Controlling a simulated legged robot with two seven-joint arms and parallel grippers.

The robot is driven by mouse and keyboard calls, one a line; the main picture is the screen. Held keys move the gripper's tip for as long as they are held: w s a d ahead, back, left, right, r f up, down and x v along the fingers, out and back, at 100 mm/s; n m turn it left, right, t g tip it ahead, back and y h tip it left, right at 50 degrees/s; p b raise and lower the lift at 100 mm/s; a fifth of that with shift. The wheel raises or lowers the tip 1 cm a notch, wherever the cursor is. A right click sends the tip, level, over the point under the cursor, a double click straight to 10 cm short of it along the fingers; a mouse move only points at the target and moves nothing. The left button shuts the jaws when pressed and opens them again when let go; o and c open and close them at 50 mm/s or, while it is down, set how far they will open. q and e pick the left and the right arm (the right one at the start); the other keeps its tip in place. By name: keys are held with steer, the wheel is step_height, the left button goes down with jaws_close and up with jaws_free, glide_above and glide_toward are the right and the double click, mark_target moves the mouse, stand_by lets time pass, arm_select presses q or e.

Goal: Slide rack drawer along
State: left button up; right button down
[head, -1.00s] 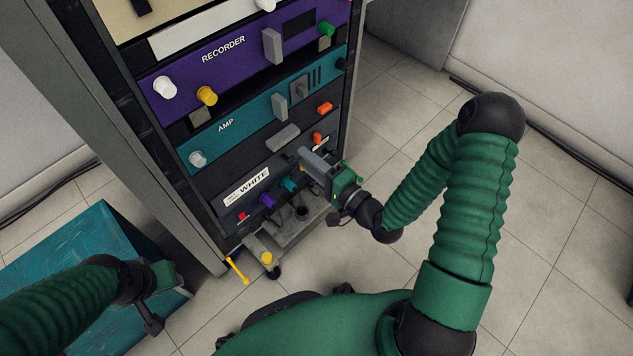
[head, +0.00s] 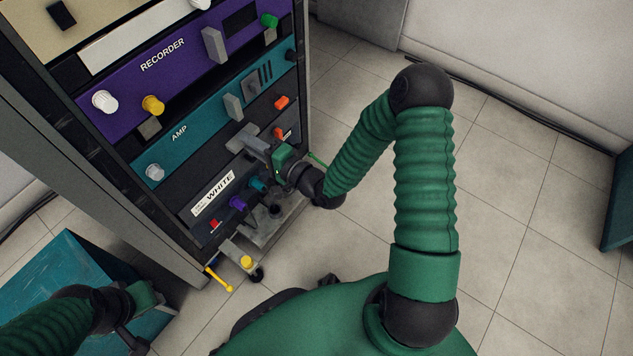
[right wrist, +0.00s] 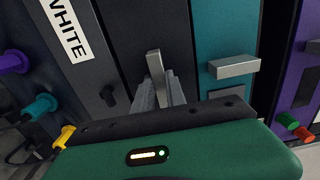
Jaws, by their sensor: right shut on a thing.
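The rack (head: 105,160) stands at the left of the head view, with a purple RECORDER unit (head: 180,65), a teal AMP unit (head: 200,125) and a dark WHITE panel (head: 225,205). A plain dark drawer front (head: 190,170) lies between AMP and WHITE; it also shows in the right wrist view (right wrist: 140,30). My right gripper (head: 258,146) is at its grey handle (right wrist: 154,64). In the right wrist view the fingers are shut on this handle, and their tips are partly hidden by it. My left gripper (head: 140,310) is low at the left, away from the rack; its jaws are unclear.
A teal box (head: 70,255) stands at the lower left beside the rack. Coloured knobs and grey handles stick out from the units. A yellow lever (head: 218,280) and a caster are at the rack's foot.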

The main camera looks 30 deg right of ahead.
steer(key=shift+d+f, duration=0.1)
steer(key=shift+d, duration=0.15)
steer(key=p+v, duration=0.6)
steer(key=v, duration=1.4)
steer(key=c, duration=1.3)
jaws_free()
steer(key=shift+a, duration=0.1)
